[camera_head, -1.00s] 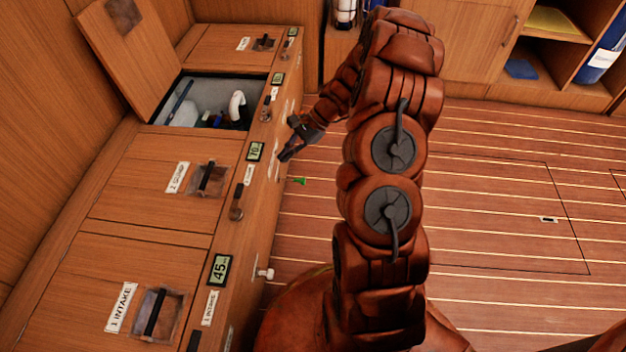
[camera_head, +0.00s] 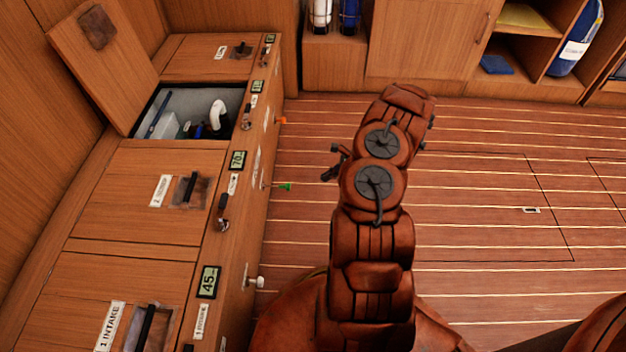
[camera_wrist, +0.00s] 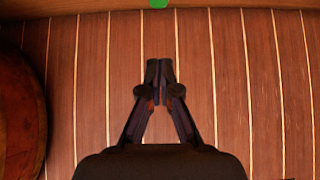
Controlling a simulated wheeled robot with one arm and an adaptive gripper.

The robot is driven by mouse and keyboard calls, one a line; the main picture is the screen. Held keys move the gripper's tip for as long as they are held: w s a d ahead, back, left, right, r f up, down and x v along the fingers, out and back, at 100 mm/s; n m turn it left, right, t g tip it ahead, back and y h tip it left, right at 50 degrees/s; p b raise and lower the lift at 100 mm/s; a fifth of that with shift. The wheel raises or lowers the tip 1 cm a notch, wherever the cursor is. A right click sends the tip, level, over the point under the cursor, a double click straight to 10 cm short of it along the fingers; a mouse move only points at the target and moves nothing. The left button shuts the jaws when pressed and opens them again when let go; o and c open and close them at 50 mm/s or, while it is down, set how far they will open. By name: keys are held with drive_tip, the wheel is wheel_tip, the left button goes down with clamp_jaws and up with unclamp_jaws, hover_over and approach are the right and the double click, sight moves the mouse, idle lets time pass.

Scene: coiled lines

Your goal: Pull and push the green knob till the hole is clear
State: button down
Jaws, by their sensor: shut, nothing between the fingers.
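The green knob (camera_head: 285,187) sticks out on a thin rod from the front face of the wooden locker row in the head view. In the wrist view the green knob (camera_wrist: 159,3) shows at the top edge, partly cut off. My gripper (camera_head: 335,162) is right of the knob and apart from it, over the open floor, partly hidden behind my arm. In the wrist view my gripper (camera_wrist: 160,70) is shut and empty, its fingertips together and pointing toward the knob. I cannot make out the hole in these frames.
An orange knob (camera_head: 281,120) and a white knob (camera_head: 256,282) stick out of the same front. A locker hatch (camera_head: 103,65) stands open over a bin (camera_head: 180,93) with a white pipe. The plank floor (camera_head: 480,190) to the right is clear.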

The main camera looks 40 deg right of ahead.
drive_tip(key=w+a+r+b+x, duration=0.1)
drive_tip(key=b+x, duration=0.3)
drive_tip(key=x, duration=0.8)
drive_tip(key=shift+a+r+b, duration=0.2)
drive_tip(key=shift+r+b, duration=0.2)
drive_tip(key=shift+r, duration=0.2)
drive_tip(key=shift+w, duration=0.15)
